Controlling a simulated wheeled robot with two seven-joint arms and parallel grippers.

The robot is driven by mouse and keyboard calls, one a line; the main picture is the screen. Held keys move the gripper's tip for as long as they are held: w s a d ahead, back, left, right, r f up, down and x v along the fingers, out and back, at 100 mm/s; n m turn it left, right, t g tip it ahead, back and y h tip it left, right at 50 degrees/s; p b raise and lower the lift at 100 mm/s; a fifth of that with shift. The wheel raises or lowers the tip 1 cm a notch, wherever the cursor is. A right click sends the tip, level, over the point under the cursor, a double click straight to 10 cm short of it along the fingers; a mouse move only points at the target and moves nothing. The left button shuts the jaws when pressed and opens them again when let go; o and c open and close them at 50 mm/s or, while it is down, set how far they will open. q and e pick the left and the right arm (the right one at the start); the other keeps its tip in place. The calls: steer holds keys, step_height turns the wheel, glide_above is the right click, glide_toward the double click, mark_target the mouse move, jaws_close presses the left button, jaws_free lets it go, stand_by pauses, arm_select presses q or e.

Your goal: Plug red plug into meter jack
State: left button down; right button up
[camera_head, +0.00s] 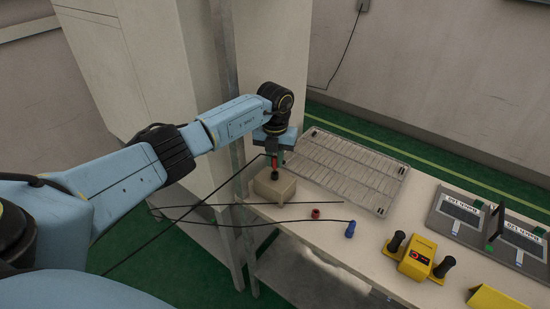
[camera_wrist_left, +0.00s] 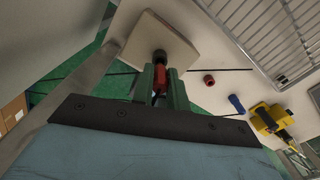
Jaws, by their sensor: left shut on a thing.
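My left gripper (camera_head: 275,160) points down at the near left end of the table and is shut on the red plug (camera_wrist_left: 160,77), which sits between its green fingers. The plug also shows in the head view (camera_head: 275,164). A dark round part lies just beyond the plug, over a beige block (camera_head: 270,192); the block also shows in the left wrist view (camera_wrist_left: 160,27). I cannot tell whether plug and block touch. The yellow meter (camera_head: 411,266) stands to the right on the table, with a red spot on its face. I cannot clearly make out its jack. My right gripper is not in view.
A small red ring-like piece (camera_head: 315,213) and a blue plug (camera_head: 350,229) lie between block and meter. Black cables cross the left side. A wire rack (camera_head: 350,170) lies behind. Grey display panels (camera_head: 460,215) stand at right. A metal post (camera_head: 238,190) rises beside the block.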

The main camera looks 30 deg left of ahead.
mark_target(275, 157)
arm_select(q)
steer(key=shift+f+b, duration=0.8)
steer(key=shift+f, duration=0.4)
steer(key=c, duration=1.3)
jaws_free()
steer(key=shift+r, duration=0.1)
step_height(275, 157, up, 13)
steer(key=shift+r, duration=0.15)
